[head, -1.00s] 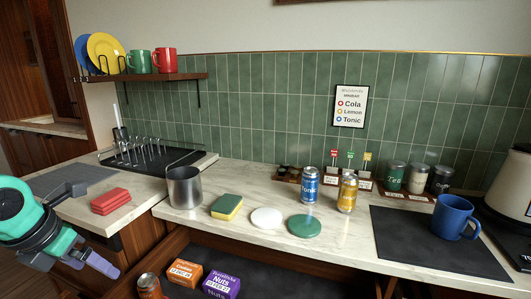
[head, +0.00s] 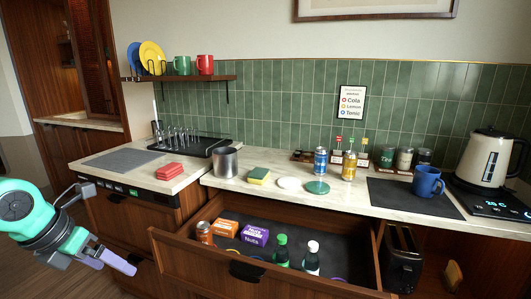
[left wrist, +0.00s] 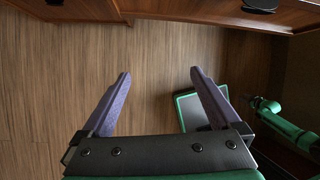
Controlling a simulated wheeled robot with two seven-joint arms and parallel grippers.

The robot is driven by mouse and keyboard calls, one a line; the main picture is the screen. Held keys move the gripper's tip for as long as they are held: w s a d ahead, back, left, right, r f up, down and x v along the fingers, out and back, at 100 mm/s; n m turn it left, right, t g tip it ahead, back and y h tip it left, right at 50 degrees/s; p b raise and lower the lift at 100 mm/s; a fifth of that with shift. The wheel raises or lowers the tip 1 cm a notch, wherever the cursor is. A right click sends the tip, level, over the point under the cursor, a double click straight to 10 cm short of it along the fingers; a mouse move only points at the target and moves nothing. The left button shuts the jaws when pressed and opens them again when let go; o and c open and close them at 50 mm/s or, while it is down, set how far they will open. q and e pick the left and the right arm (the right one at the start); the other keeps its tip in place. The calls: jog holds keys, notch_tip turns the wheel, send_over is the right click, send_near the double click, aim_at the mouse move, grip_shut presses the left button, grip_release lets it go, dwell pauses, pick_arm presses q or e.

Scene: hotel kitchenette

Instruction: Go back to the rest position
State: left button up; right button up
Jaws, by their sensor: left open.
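My left gripper (head: 118,262) is at the lower left of the head view, in front of the counter and left of the open drawer. Its purple fingers are apart and empty. In the left wrist view the gripper (left wrist: 160,74) points over the wooden floor, with nothing between the fingers. My right gripper is not seen in the head view.
An open drawer (head: 215,268) juts out below the counter, holding a can, boxes and bottles. Floor below the left gripper is clear.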

pick_arm(q)
jog(key=w+d+f+n+t+h+p, duration=0.1)
jog(key=w+d+f+n+t+h, duration=0.1)
jog(key=w+d+f+n+h, duration=0.25)
jog(key=w+d+f+n+t+h+p, duration=0.1)
jog(key=w+n+t+h+p, duration=0.15)
jog(key=w+h, duration=0.35)
jog(key=s+a+f+n+t+y+p, duration=0.15)
jog(key=a+f+n+y, duration=0.3)
jog(key=f+n, duration=0.6)
jog(key=a+f+n+t+y, duration=0.4)
jog(key=f+n, duration=0.4)
jog(key=f, duration=0.6)
jog(key=s+d+f+n+g+y+p, duration=0.2)
jog(key=s+f+n+g+y, duration=0.35)
jog(key=s+f, duration=1.15)
jog(key=s+d+f+n+g, duration=0.2)
jog(key=s+d+f+g, duration=0.2)
jog(key=s, duration=0.7)
jog(key=s+d+f+n+g+h, duration=0.1)
jog(key=s+d+f+g, duration=0.3)
jog(key=s, duration=0.7)
notch_tip(320, 180, down, 2)
jog(key=shift+n, duration=0.6)
